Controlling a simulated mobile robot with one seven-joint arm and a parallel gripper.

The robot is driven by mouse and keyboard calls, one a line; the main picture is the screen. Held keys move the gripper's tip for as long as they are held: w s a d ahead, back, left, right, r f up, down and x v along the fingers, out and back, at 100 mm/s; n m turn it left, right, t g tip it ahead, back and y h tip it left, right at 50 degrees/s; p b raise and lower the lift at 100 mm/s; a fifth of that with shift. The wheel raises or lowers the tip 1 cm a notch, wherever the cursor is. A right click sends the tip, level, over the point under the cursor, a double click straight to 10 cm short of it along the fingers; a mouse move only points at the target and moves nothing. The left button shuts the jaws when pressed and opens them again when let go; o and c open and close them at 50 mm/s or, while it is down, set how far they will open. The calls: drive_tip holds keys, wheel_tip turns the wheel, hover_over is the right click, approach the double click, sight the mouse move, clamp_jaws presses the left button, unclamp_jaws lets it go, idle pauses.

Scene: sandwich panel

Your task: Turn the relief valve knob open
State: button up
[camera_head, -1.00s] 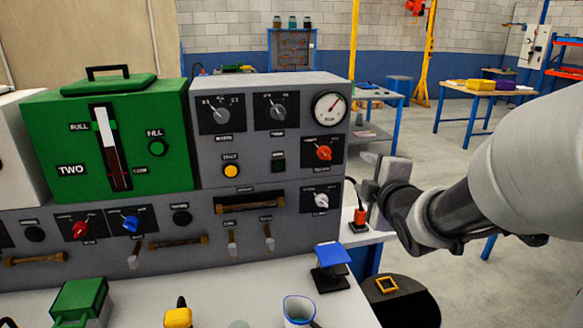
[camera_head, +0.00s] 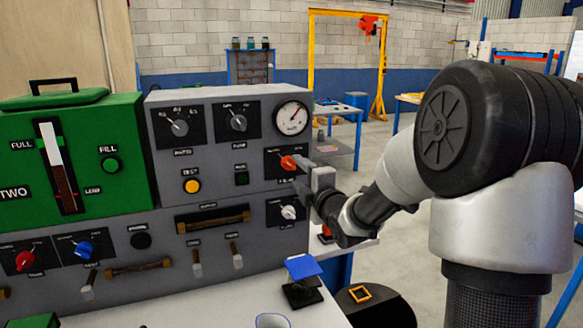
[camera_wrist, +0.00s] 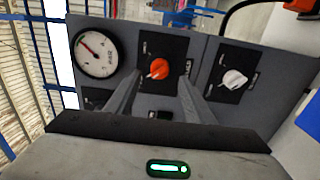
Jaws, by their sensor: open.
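The orange-red knob (camera_head: 288,162) sits on a black plate on the right of the grey panel, below the pressure gauge; its small label is too blurred to read surely. The same knob (camera_wrist: 159,68) shows in the wrist view with its white pointer line. My gripper (camera_head: 304,174) is at the panel's right side, close to the knob. In the wrist view my gripper (camera_wrist: 161,78) is open, with one finger on each side of the knob in the picture. Nothing is between the fingers that I can see gripped, and I cannot tell any contact.
A white knob (camera_head: 289,212) is on a plate below, and the round gauge (camera_head: 292,118) above. A drawer-like handle (camera_head: 213,219) juts out at the left. A blue-topped stand (camera_head: 303,267) is on the bench below my gripper. Open floor lies to the right.

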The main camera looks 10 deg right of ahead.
sight(291, 166)
drive_tip(key=shift+w+a, duration=0.2)
drive_tip(key=shift+w, duration=0.7)
drive_tip(key=shift+w+a, duration=0.15)
drive_tip(key=shift+w, duration=0.75)
drive_tip(key=shift+w+a, duration=0.2)
drive_tip(key=shift+w, duration=0.7)
drive_tip(key=c, duration=1.1)
drive_tip(key=shift+o, duration=0.2)
